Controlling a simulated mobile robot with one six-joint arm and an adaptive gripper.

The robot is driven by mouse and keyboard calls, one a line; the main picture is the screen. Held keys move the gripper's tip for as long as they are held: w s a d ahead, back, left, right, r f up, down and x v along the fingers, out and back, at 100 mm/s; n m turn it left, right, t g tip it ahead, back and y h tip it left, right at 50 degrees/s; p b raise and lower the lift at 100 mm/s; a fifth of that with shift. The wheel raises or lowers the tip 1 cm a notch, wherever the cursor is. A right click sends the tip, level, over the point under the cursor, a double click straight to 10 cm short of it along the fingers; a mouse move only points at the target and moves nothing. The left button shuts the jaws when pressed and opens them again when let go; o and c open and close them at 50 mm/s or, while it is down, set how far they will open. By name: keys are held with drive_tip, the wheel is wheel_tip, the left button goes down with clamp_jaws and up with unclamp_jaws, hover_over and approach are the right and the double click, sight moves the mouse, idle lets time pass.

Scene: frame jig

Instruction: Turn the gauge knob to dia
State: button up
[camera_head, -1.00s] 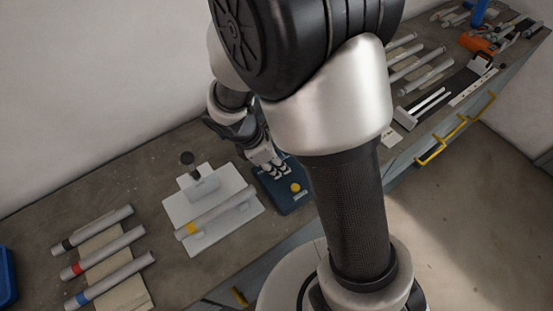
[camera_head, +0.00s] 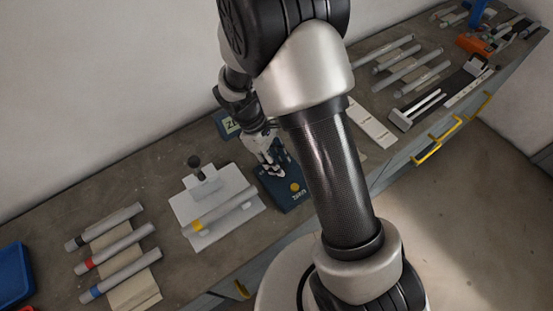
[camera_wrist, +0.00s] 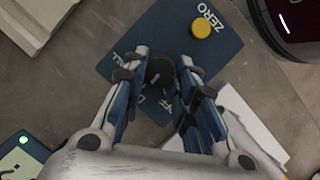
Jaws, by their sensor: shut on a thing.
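The gauge box is a dark blue panel (camera_wrist: 175,30) with white lettering, partly covered by my fingers. It also shows in the head view (camera_head: 292,203). A round yellow button (camera_wrist: 201,28) sits beside the word ZERO. The dark round gauge knob (camera_wrist: 160,72) is between my fingers in the wrist view. My gripper (camera_wrist: 160,78) is shut on the knob from above; in the head view my gripper (camera_head: 272,168) is over the blue panel. The label letters around the knob are partly hidden, so the knob's setting cannot be read.
A white clamp jig (camera_head: 240,228) holding a grey tube with a yellow band stands left of the panel. Several banded tubes (camera_head: 117,242) lie on the left. A small display (camera_head: 230,126) stands behind my gripper. More tubes and tools (camera_head: 440,95) lie at the right.

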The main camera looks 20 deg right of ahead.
idle(0.3)
drive_tip(key=o, duration=1)
drive_tip(key=shift+o, duration=0.2)
drive_tip(key=v, duration=1.2)
drive_tip(key=shift+w+d, duration=0.1)
